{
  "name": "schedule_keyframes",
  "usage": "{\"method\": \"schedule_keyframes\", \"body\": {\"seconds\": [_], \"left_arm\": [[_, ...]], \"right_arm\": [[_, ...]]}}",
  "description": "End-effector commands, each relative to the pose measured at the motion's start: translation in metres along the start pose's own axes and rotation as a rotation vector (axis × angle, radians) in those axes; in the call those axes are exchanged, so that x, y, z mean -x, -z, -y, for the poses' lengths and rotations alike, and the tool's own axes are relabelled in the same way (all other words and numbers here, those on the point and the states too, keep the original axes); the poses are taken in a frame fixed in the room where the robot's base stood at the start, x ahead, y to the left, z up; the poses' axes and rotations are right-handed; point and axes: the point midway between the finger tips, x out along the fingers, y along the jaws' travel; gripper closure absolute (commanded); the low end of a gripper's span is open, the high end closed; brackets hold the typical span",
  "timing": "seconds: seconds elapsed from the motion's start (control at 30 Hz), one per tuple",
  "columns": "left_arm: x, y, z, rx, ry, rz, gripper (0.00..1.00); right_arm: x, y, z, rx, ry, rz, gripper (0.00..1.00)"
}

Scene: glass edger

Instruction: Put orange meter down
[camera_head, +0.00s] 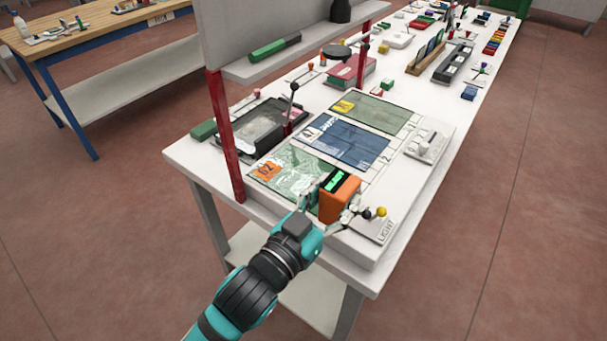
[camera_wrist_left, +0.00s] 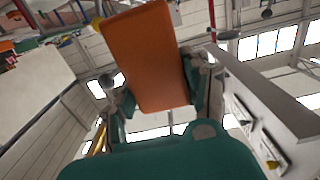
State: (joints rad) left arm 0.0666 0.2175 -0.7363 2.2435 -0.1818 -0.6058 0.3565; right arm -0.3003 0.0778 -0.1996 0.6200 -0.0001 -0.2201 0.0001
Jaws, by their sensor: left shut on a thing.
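The orange meter (camera_head: 338,197) has a dark top face with a green lit display. My left gripper (camera_head: 335,205) is shut on it at the near end of the white table. The meter also shows in the left wrist view as an orange block (camera_wrist_left: 147,55) between the fingers of my left gripper (camera_wrist_left: 160,95). In the head view the meter overlaps the near green panel (camera_head: 292,172). I cannot tell whether its underside touches the surface. My right gripper is not in view.
A plate with a yellow and a black knob (camera_head: 372,222) is just right of the meter. A blue panel (camera_head: 345,142) and a white switch box (camera_head: 428,143) lie farther back. A red post (camera_head: 228,150) stands at the left table edge.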

Motion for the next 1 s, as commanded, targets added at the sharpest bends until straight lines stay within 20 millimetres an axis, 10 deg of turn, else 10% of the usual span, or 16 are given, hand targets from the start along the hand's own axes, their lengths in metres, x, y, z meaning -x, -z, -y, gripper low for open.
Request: {"method": "schedule_keyframes", "body": {"seconds": [0.6,1.0], "left_arm": [[-0.07,-0.008,0.099,-0.005,0.003,-0.002,1.0],[-0.094,-0.021,0.132,0.003,0.003,0.002,1.0]], "right_arm": [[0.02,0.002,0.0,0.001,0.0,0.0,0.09],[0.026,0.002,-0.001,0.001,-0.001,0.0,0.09]]}}
